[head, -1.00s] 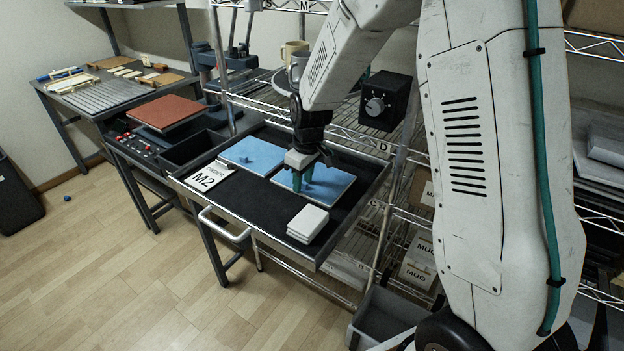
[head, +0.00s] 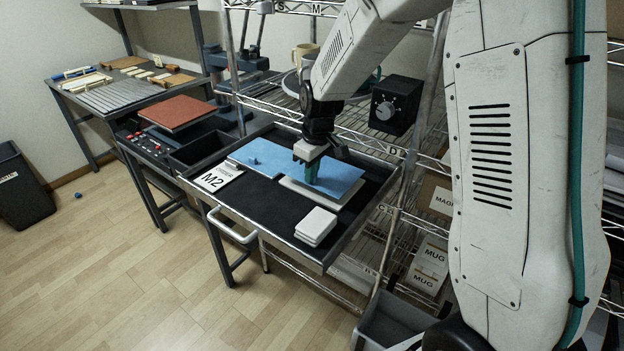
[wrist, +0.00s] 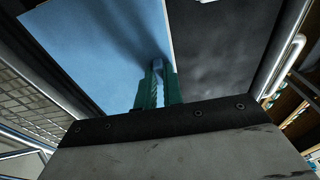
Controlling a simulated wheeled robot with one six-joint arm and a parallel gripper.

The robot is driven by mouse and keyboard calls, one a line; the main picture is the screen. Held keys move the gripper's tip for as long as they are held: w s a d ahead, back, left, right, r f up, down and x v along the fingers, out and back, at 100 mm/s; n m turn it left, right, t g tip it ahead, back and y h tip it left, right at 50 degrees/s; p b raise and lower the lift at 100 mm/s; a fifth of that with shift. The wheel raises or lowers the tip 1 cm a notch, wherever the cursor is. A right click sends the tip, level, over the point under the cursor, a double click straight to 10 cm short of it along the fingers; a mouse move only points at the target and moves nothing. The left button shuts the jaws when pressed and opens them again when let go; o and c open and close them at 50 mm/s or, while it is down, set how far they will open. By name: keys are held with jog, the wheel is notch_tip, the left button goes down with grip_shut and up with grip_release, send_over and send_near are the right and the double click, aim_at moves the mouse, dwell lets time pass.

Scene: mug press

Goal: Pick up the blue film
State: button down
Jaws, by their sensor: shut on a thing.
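The blue film (head: 338,177) is a flat light-blue sheet in the right part of the open drawer (head: 262,203). My gripper (head: 312,176) has green fingers shut on the film's small blue tab, with the sheet spread out beneath them. The film sits slightly above and shifted back from a white plate (head: 304,197), whose front edge shows bare. In the wrist view, the blue film (wrist: 90,50) fills the upper left, and the green fingers (wrist: 158,85) are closed around its tab. The gap under the film is small and partly hidden.
A second blue sheet (head: 278,158) with a small knob lies to the left in the drawer. A white card marked M2 (head: 216,177) and a stack of white blocks (head: 316,224) are also in it. Wire shelving and a black dial box (head: 394,104) stand close behind and right.

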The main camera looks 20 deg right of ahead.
jog(key=s, duration=0.5)
jog(key=s+d+r, duration=0.1)
jog(key=s, duration=0.4)
jog(key=s+r, duration=0.1)
jog(key=s, duration=0.4)
jog(key=shift+s+d, duration=0.15)
jog(key=shift+d, duration=0.25)
jog(key=shift+s+r, duration=0.1)
jog(key=shift+s, duration=0.1)
jog(key=shift+s+r, duration=0.1)
jog(key=shift+r, duration=2.75)
